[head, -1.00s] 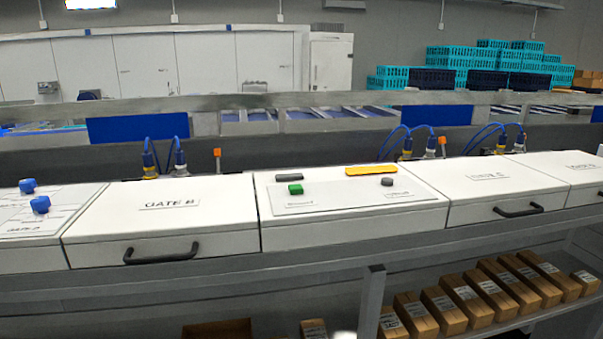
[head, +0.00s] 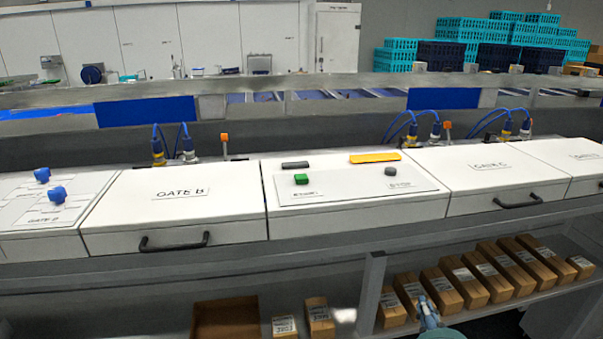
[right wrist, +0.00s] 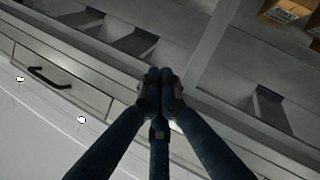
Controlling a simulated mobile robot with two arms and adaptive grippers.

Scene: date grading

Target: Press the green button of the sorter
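The green button (head: 301,179) stands up at the left of a pale control panel (head: 345,189) on the white sorter housing, in the head view. A dark grey button (head: 391,171) sits at the panel's right. My right gripper (head: 428,313) shows small at the bottom of the head view, low in front of the shelf and well apart from the buttons. In the right wrist view its dark blue fingers (right wrist: 160,88) meet at the tips, with nothing visible between them. The button cannot be made out there. My left gripper is not in view.
A yellow bar (head: 375,158) and a dark bar (head: 295,165) lie behind the buttons. The gate B box (head: 180,192) with a black handle is to the left. Blue knobs (head: 57,194) stand farther left. Cartons (head: 470,288) fill the shelf below. The space above the panel is clear.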

